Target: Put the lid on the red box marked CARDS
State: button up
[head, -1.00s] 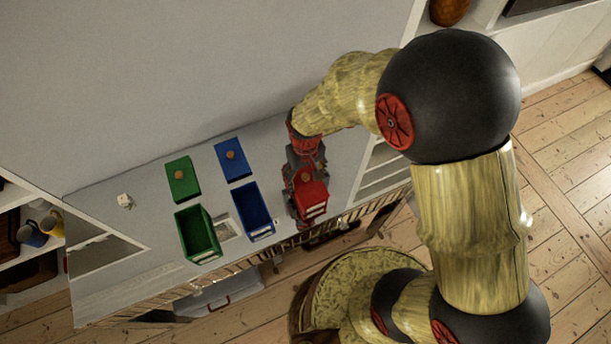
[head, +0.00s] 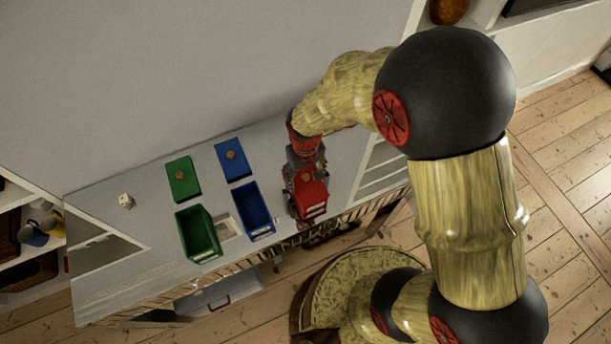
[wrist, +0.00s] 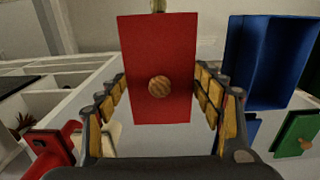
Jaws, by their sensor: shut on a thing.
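The red lid (wrist: 140,55), with a round wooden knob, is between the yellow-padded fingers of my gripper (wrist: 160,90) in the wrist view. The fingers are shut on its two side edges. In the head view my gripper (head: 306,180) is at the right end of the row of boxes. The red box (head: 315,211) shows there as a red front with a pale label, directly below the lid. Its opening is hidden by the lid. I cannot tell whether the lid touches the rim, and the label is too small to read.
An open blue box (head: 254,210) and an open green box (head: 198,234) stand left of the red one. A blue lid (head: 234,160) and a green lid (head: 183,180) lie behind them. A small white object (head: 126,201) lies far left. The grey top is clear behind the lids.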

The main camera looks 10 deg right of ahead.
jog(key=shift+f, duration=0.35)
dwell(0.4)
dwell(0.3)
jog(key=o, duration=1.1)
jog(key=shift+c, duration=0.2)
jog(key=o, duration=0.4)
jog(key=shift+r, duration=0.1)
jog(key=shift+r+p, duration=2.6)
jog(key=shift+r, duration=0.85)
